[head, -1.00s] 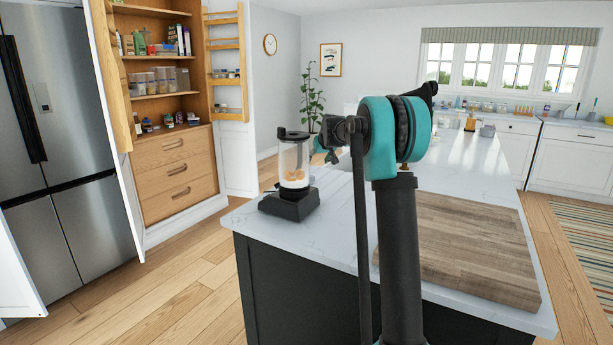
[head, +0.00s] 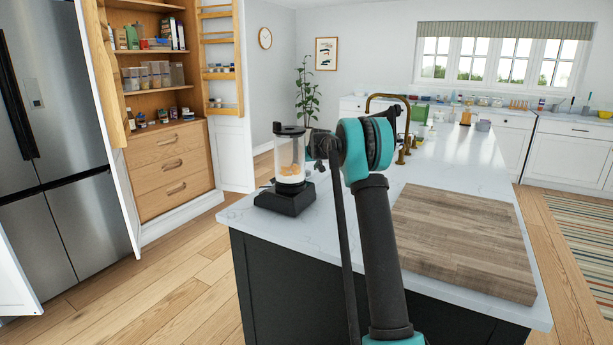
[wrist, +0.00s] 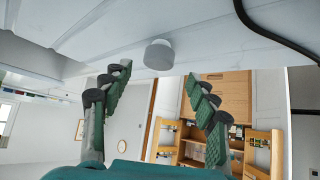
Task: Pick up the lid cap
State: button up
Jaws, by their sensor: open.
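The lid cap (wrist: 158,55) looks like a small grey round piece on the white marble surface in the wrist view, near that surface's edge. My gripper (wrist: 156,75) is open and empty. Its two green, black-tipped fingers stand wide apart, with the cap ahead between the fingertips and not clearly touched. In the head view my arm hides most of the gripper, and I cannot make out the cap there. The blender (head: 290,165) stands on the counter just left of my gripper, with a dark lid on its clear jar.
The marble counter (head: 447,178) carries a wooden board (head: 465,240) at right. A brass tap (head: 405,130) rises behind my arm. A dark cable (wrist: 272,35) crosses the wrist view's upper right. Open wooden shelves (head: 155,70) and a fridge (head: 45,150) stand at left.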

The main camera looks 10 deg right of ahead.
aim_at(307, 171)
jog(key=shift+x, duration=2.55)
jog(key=shift+s+d, duration=0.1)
jog(key=shift+d, duration=0.1)
jog(key=c, duration=0.9)
